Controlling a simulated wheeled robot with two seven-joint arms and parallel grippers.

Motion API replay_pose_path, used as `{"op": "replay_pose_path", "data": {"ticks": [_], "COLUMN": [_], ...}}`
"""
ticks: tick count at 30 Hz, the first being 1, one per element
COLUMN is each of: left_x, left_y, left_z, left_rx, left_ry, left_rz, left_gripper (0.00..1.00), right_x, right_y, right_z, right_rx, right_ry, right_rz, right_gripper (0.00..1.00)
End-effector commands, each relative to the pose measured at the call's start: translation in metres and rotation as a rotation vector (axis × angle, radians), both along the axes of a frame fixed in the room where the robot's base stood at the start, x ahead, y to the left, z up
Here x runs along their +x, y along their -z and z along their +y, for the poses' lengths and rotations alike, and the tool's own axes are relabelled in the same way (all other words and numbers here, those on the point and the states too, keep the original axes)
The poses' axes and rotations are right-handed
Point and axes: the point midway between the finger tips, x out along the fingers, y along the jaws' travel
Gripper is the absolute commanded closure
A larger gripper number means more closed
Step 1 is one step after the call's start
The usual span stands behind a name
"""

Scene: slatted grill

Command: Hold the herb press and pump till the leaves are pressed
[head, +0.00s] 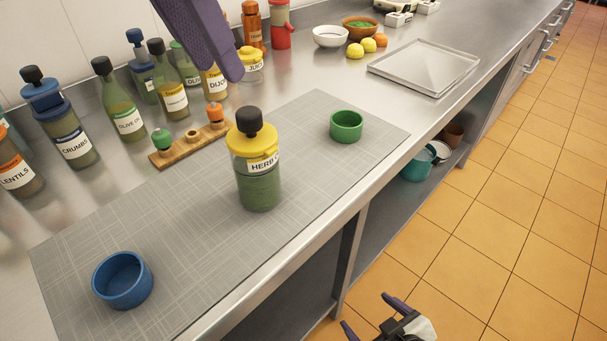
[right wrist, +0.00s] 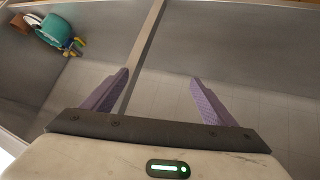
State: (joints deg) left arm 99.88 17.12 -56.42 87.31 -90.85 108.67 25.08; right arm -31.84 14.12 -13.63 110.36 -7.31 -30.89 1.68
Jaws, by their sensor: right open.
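The herb press (head: 259,185) stands upright on the grey mat (head: 190,235) in the head view. It has a green body, a yellow collar, a black knob on top and a label starting with HERB. The leaves cannot be made out separately. My left gripper (head: 230,68) hangs above and behind the press at the top, apart from it; its purple fingers overlap, so their opening is unclear. My right gripper (head: 366,311) is open and empty beyond the counter's front edge, low at the bottom. Its spread fingers also show in the right wrist view (right wrist: 160,82).
A blue bowl (head: 123,280) and a green bowl (head: 346,127) flank the press on the mat. A wooden rack (head: 183,148) and several labelled bottles (head: 122,110) stand behind. A metal tray (head: 425,66) lies further right. A teal pot (head: 417,166) sits on the lower shelf.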

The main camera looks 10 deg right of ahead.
Motion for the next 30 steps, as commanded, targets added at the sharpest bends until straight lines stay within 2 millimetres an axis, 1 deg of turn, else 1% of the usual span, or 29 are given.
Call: {"op": "replay_pose_path", "data": {"ticks": [1, 3, 5, 6, 8, 9, 11, 12, 14, 15, 17, 18, 19, 20, 21, 23, 24, 25, 26, 27, 29, 30], "left_x": [0.0, 0.0, 0.0, 0.0, 0.0, 0.0, 0.0, 0.0, 0.0, 0.0, 0.0, 0.0, 0.0, 0.0, 0.0, 0.0, 0.0, 0.0, 0.0, 0.0, 0.0, 0.0], "left_y": [0.0, 0.0, 0.0, 0.0, 0.0, 0.0, 0.0, 0.0, 0.0, 0.0, 0.0, 0.0, 0.0, 0.0, 0.0, 0.0, 0.0, 0.0, 0.0, 0.0, 0.0, 0.0], "left_z": [0.0, 0.0, 0.0, 0.0, 0.0, 0.0, 0.0, 0.0, 0.0, 0.0, 0.0, 0.0, 0.0, 0.0, 0.0, 0.0, 0.0, 0.0, 0.0, 0.0, 0.0, 0.0], "left_rx": [-0.001, -0.001, -0.001, -0.001, -0.001, -0.001, -0.001, -0.001, -0.001, -0.001, -0.001, -0.001, -0.001, -0.001, -0.001, -0.001, -0.001, -0.001, -0.001, -0.001, -0.001, -0.001], "left_ry": [0.0, 0.0, 0.0, 0.0, 0.0, 0.0, 0.0, 0.0, 0.0, 0.0, 0.0, 0.0, 0.0, 0.0, 0.0, 0.0, 0.0, 0.0, 0.0, 0.0, 0.0, 0.0], "left_rz": [0.001, 0.001, 0.001, 0.001, 0.001, 0.001, 0.001, 0.001, 0.001, 0.001, 0.001, 0.001, 0.001, 0.001, 0.001, 0.001, 0.001, 0.001, 0.001, 0.001, 0.001, 0.001], "left_gripper": [0.69, 0.69, 0.69, 0.69, 0.69, 0.69, 0.69, 0.69, 0.69, 0.69, 0.69, 0.69, 0.69, 0.69, 0.69, 0.69, 0.69, 0.69, 0.69, 0.69, 0.69, 0.69], "right_x": [0.025, 0.055, 0.08, 0.094, 0.116, 0.129, 0.147, 0.158, 0.172, 0.181, 0.192, 0.198, 0.202, 0.206, 0.21, 0.215, 0.216, 0.217, 0.216, 0.214, 0.208, 0.203], "right_y": [-0.014, -0.034, -0.054, -0.068, -0.092, -0.108, -0.135, -0.153, -0.183, -0.203, -0.235, -0.257, -0.274, -0.292, -0.315, -0.349, -0.37, -0.383, -0.392, -0.399, -0.404, -0.405], "right_z": [-0.014, -0.035, -0.054, -0.066, -0.084, -0.095, -0.111, -0.122, -0.137, -0.146, -0.159, -0.166, -0.17, -0.173, -0.175, -0.171, -0.159, -0.146, -0.13, -0.107, -0.071, -0.048], "right_rx": [-0.094, -0.233, -0.35, -0.425, -0.535, -0.604, -0.707, -0.773, -0.871, -0.935, -1.027, -1.088, -1.135, -1.183, -1.249, -1.357, -1.437, -1.498, -1.558, -1.636, -1.741, -1.812], "right_ry": [-0.04, -0.079, -0.102, -0.111, -0.116, -0.116, -0.108, -0.099, -0.082, -0.066, -0.04, -0.022, -0.01, 0.0, 0.008, 0.0, -0.034, -0.073, -0.122, -0.2, -0.323, -0.406], "right_rz": [-0.047, -0.102, -0.15, -0.181, -0.229, -0.26, -0.308, -0.339, -0.387, -0.42, -0.469, -0.504, -0.532, -0.563, -0.605, -0.682, -0.745, -0.795, -0.844, -0.906, -0.996, -1.055], "right_gripper": [0.2, 0.2, 0.2, 0.2, 0.2, 0.2, 0.2, 0.2, 0.2, 0.2, 0.2, 0.2, 0.2, 0.2, 0.2, 0.2, 0.2, 0.2, 0.2, 0.2, 0.2, 0.2]}}
